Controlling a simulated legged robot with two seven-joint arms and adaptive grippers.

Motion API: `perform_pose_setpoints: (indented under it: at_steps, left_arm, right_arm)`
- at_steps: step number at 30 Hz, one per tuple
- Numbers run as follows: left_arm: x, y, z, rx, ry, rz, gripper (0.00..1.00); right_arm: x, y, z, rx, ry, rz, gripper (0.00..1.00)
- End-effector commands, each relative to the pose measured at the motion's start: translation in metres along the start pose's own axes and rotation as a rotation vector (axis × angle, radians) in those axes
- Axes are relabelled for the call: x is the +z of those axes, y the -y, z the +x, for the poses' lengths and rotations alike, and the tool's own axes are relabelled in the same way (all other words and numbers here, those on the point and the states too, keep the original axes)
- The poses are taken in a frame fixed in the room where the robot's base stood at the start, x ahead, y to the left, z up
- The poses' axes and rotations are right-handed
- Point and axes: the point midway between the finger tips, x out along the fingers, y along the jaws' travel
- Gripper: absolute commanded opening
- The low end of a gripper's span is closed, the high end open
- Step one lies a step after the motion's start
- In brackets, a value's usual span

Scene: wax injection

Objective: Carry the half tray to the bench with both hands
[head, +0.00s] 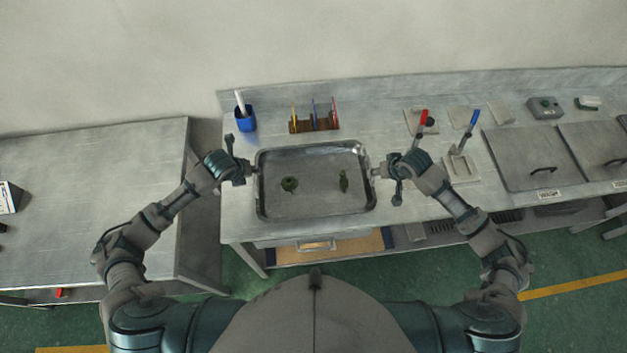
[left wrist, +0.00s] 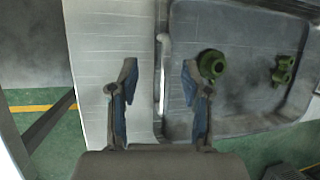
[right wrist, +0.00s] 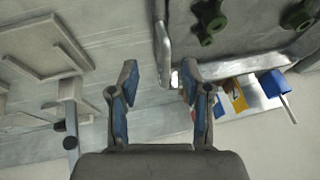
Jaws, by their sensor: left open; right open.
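The half tray (head: 315,208) is a shallow steel tray on the steel bench (head: 232,222), near its left end. Two green pieces lie in it: a round one (head: 289,184) at left and a slimmer one (head: 343,181) at right. My left gripper (head: 250,171) is at the tray's left side; in the left wrist view its open fingers (left wrist: 157,82) stand on either side of the tray's side handle (left wrist: 164,60). My right gripper (head: 376,172) is at the right side; in the right wrist view its open fingers (right wrist: 160,82) straddle the other handle (right wrist: 162,42).
Behind the tray stand a blue cup (head: 245,121) and a wooden rack (head: 314,125) with coloured tools. To the right are red-handled (head: 420,122) and blue-handled (head: 467,133) devices and lidded wells (head: 528,158). A separate table (head: 90,200) at left is largely clear.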

Motion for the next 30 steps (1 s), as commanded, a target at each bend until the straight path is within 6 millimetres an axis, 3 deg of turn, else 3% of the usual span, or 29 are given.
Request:
perform_pose_setpoints:
  at_steps: [6, 12, 24, 25, 30]
  left_arm:
    - [-0.002, 0.001, 0.041, 0.000, -0.003, 0.000, 0.48]
    - [-0.001, 0.000, 0.063, 0.000, -0.002, 0.000, 0.48]
    - [-0.001, 0.000, 0.069, 0.000, 0.000, 0.001, 0.48]
    - [-0.001, 0.000, 0.069, 0.000, 0.000, 0.001, 0.45]
    - [-0.001, 0.000, 0.069, 0.000, 0.000, 0.001, 0.03]
  right_arm:
    - [0.001, 0.000, 0.040, 0.000, 0.001, 0.000, 0.48]
    - [0.000, 0.001, 0.062, -0.001, 0.000, 0.000, 0.48]
    - [0.000, 0.000, 0.069, 0.000, -0.001, -0.002, 0.48]
    - [0.000, 0.000, 0.069, 0.000, -0.001, -0.002, 0.45]
    - [0.000, 0.000, 0.069, 0.000, -0.001, -0.001, 0.03]
